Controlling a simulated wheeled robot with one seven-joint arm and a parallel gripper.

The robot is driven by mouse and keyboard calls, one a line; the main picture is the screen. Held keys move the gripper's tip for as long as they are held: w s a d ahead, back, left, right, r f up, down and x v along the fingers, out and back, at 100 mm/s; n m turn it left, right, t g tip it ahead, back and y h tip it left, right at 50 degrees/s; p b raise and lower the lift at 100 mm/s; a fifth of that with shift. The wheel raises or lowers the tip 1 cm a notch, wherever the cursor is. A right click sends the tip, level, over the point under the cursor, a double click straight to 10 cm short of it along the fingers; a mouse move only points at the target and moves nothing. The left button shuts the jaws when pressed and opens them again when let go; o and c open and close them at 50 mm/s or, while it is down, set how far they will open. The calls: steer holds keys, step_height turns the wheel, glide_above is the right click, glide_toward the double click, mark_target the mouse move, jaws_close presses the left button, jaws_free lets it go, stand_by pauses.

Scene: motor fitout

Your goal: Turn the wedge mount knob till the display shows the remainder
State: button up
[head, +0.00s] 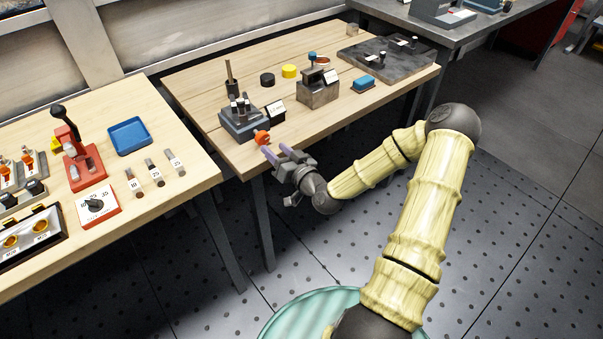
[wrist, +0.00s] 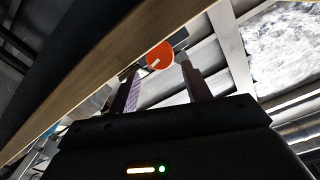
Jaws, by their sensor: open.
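An orange-red knob (head: 262,137) sticks out from the front of a dark grey mount (head: 240,123) near the front edge of the middle bench. A small white display (head: 275,109) stands to the mount's right; its digits are too small to read. My gripper (head: 274,152) is open just in front of the knob, its two purple fingers pointing at it. In the wrist view the round knob (wrist: 160,56), with a white mark on its face, shows between the two fingertips (wrist: 157,75). I cannot tell whether either finger touches it.
A second block (head: 318,92) with a blue knob and white display stands to the right. The left bench (head: 200,172) holds a red press and a blue tray (head: 129,136).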

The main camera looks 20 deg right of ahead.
steer(key=p+v, duration=0.4)
steer(key=v, duration=0.7)
steer(key=shift+s, duration=0.3)
steer(key=shift+d, duration=0.1)
